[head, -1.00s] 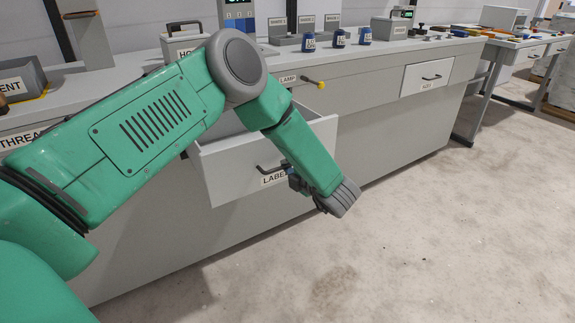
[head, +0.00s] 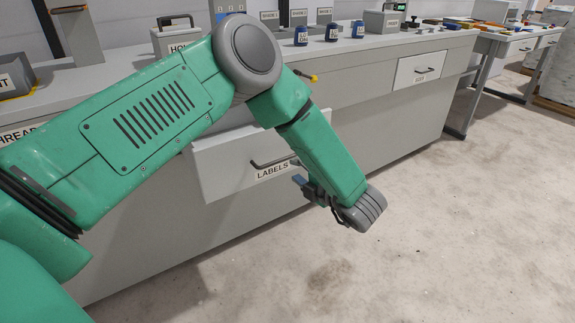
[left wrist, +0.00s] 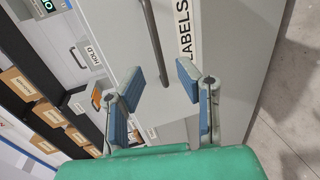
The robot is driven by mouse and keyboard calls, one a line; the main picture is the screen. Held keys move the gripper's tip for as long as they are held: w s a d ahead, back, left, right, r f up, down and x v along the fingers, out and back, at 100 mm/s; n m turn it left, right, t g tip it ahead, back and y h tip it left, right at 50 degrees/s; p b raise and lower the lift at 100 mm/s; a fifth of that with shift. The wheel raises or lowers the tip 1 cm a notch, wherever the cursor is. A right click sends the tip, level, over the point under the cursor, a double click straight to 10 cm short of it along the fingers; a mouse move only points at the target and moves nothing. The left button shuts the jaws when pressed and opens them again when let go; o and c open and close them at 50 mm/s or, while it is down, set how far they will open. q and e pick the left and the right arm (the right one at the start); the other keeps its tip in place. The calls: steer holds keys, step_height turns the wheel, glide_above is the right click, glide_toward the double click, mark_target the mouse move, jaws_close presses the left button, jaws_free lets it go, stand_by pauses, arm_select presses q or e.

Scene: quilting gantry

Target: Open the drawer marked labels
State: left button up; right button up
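The white drawer (head: 225,172) marked LABELS stands pulled out of the grey cabinet. Its dark bar handle (head: 277,160) is on the front, above the label (head: 272,171). My forearm hides part of the drawer's top and inside. My left gripper (head: 302,182) is in front of the drawer, just right of and below the handle. My right gripper is not in view.
The long cabinet (head: 385,125) carries blue bottles (head: 332,32) and boxes on top. Another white drawer (head: 419,68), closed, is at its right. A yellow-tipped knob (head: 313,78) sticks out above the labels drawer. The concrete floor (head: 430,230) to the right is clear.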

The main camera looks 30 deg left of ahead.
arm_select(q)
steer(key=shift+v, duration=1.75)
steer(key=shift+f, duration=0.1)
steer(key=s+d+f+m+t+h+p, duration=0.4)
steer(key=s+f+m+h, duration=0.8)
steer(key=m, duration=0.9)
steer(key=s+a+f+m+g+h+p, duration=0.1)
steer(key=s+m+g, duration=0.3)
steer(key=s, duration=0.7)
steer(key=s+a+f+m+g+h+p, duration=0.1)
steer(key=s+m+g, duration=0.4)
steer(key=s, duration=0.6)
steer(key=shift+s+a+m+p, duration=0.3)
steer(key=shift+s+m+p, duration=0.15)
steer(key=shift+m, duration=0.55)
